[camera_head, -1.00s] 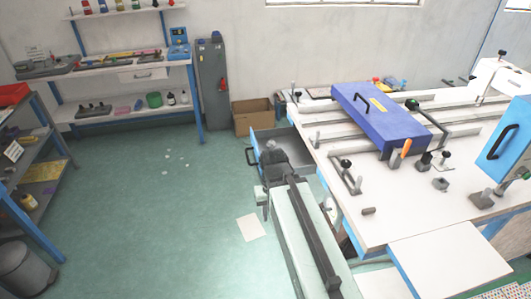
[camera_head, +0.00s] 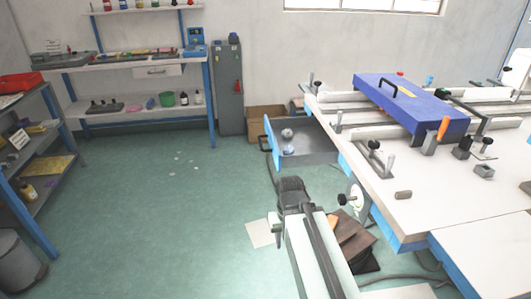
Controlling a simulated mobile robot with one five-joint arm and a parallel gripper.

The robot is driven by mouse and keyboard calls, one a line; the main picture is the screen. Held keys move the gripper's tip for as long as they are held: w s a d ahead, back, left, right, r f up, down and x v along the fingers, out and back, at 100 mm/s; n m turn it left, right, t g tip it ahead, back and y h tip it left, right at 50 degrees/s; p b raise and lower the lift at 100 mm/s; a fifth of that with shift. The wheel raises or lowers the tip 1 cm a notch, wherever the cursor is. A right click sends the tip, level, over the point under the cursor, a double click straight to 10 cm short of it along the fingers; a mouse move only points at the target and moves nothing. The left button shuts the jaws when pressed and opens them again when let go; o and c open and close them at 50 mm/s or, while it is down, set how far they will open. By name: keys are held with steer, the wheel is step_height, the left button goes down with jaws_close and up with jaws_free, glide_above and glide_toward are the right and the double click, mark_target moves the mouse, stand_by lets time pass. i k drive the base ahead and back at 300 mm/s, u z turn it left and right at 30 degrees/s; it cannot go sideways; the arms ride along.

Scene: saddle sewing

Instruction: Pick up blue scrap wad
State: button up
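A small rounded pale wad (camera_head: 287,133) lies in the open drawer (camera_head: 318,158) at the left end of the white workbench. A second small wad with a bluish tint (camera_head: 289,149) lies just in front of it; it may be the blue scrap wad, but it is too small to be sure. My gripper (camera_head: 291,186) is a dark grey shape in front of and below the drawer, apart from both wads. Its fingers are not clear, so I cannot tell whether it is open or shut.
The white workbench (camera_head: 455,205) with a blue box-shaped unit (camera_head: 410,100) fills the right. A cardboard box (camera_head: 265,119) stands behind the drawer. Brown sheets (camera_head: 352,238) lie below the bench. Shelves (camera_head: 35,130) stand at left; the green floor (camera_head: 150,215) between is open.

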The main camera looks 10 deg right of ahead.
mark_target(288, 150)
steer(key=u, duration=0.4)
steer(key=i, duration=1.25)
steer(key=u, duration=0.65)
steer(key=k, duration=0.7)
steer(key=u, duration=0.2)
steer(key=i, duration=0.7)
